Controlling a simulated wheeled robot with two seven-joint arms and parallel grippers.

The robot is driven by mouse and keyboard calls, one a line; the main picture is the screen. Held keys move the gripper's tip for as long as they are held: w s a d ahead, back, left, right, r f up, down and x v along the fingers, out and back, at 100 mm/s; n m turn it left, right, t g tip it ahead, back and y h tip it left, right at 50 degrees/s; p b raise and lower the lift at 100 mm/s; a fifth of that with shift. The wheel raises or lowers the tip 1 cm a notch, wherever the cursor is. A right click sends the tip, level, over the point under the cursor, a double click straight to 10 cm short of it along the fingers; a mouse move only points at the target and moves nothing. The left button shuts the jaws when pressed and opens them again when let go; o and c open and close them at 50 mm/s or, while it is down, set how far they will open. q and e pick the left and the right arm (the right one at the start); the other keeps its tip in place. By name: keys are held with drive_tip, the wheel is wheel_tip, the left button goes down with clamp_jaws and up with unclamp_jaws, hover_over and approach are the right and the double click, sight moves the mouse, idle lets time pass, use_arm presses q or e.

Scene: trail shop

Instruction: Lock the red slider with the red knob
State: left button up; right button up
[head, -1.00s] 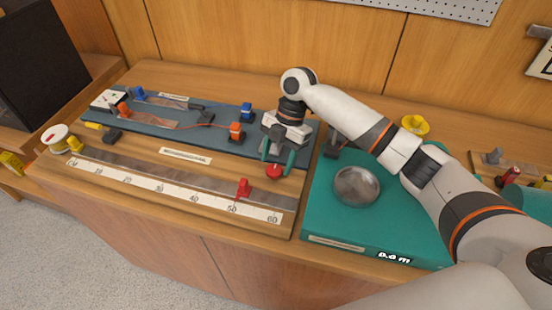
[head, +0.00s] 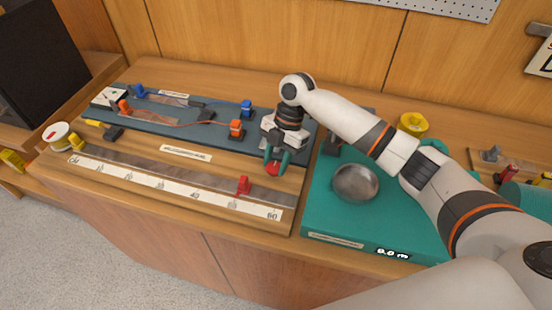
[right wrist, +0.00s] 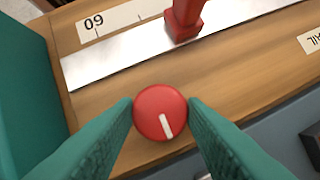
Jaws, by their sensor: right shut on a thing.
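The red slider (head: 243,185) stands upright on the metal scale track (head: 140,168), near its right end between the 40 and 60 marks. In the right wrist view the slider (right wrist: 183,22) is at the top, apart from the fingers. The red knob (right wrist: 160,111) is round with a white pointer line, on the wood beside the track. My right gripper (head: 276,161) points down with its green fingers on both sides of the knob, shut on it. They hide part of the knob (head: 272,170) in the head view. My left gripper is not in view.
A blue-grey board (head: 170,122) with blue and orange clips and wires lies behind the track. A yellow cup (head: 414,123) is farther back.

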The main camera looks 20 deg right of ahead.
drive_tip(key=shift+r+m+p, duration=0.15)
drive_tip(key=shift+m+p, duration=0.25)
drive_tip(key=shift+p, duration=0.1)
drive_tip(key=m+t+p, duration=0.1)
drive_tip(key=m+p, duration=0.3)
drive_tip(key=m+t+p, duration=0.2)
drive_tip(key=m+p, duration=0.2)
drive_tip(key=s+m+t+p, duration=0.1)
drive_tip(key=m+p, duration=0.3)
drive_tip(key=p, duration=0.1)
drive_tip(key=shift+r+t, duration=0.1)
drive_tip(key=shift+t, duration=0.3)
drive_tip(key=shift+m+t+p, duration=0.4)
drive_tip(key=shift+m+p, duration=0.2)
drive_tip(key=shift+m, duration=0.6)
drive_tip(key=shift+a+f+m+t+h, duration=0.15)
drive_tip(key=shift+m+h, duration=0.1)
drive_tip(key=shift+m, duration=0.35)
drive_tip(key=shift+d+f+m+t+h, duration=0.15)
drive_tip(key=shift+m+h, duration=0.1)
drive_tip(key=shift+m, duration=0.35)
drive_tip(key=shift+a, duration=0.1)
drive_tip(key=o, duration=1)
drive_tip(key=shift+c, duration=0.2)
